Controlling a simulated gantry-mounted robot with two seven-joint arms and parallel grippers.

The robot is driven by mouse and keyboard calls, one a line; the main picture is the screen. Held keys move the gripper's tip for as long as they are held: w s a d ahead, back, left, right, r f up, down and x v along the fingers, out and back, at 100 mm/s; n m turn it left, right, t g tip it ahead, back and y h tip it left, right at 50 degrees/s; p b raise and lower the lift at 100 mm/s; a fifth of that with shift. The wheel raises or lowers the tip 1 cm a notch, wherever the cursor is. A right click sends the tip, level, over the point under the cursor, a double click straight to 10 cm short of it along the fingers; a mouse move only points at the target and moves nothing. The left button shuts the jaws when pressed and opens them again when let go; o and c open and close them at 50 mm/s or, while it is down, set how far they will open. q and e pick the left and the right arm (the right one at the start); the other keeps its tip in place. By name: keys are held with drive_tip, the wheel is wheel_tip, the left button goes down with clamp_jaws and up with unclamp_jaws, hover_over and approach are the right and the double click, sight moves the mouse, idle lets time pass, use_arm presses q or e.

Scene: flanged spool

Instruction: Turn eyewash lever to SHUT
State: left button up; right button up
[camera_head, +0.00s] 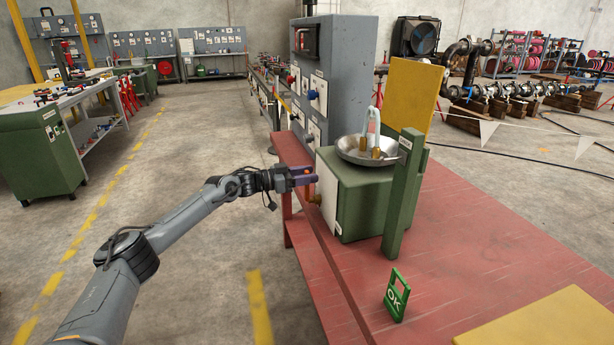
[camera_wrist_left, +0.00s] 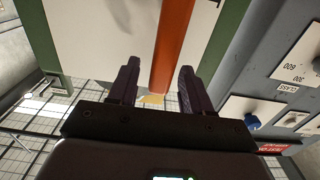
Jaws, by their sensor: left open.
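The eyewash is a steel basin (camera_head: 353,153) with pale upright spouts on a green box (camera_head: 366,205). My left gripper (camera_head: 309,177) is at this plate. In the left wrist view an orange lever (camera_wrist_left: 174,45) runs down between the two dark fingers of the open gripper (camera_wrist_left: 158,88), with a gap on each side. Only a small bit of orange shows at the gripper in the head view. SHUT markings are not readable. My right gripper is out of view.
The box stands on a red table (camera_head: 430,255). A grey control cabinet (camera_head: 340,75) is behind the gripper.

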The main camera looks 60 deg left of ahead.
use_arm(q)
drive_tip(key=shift+w, duration=0.1)
idle(0.3)
clamp_jaws()
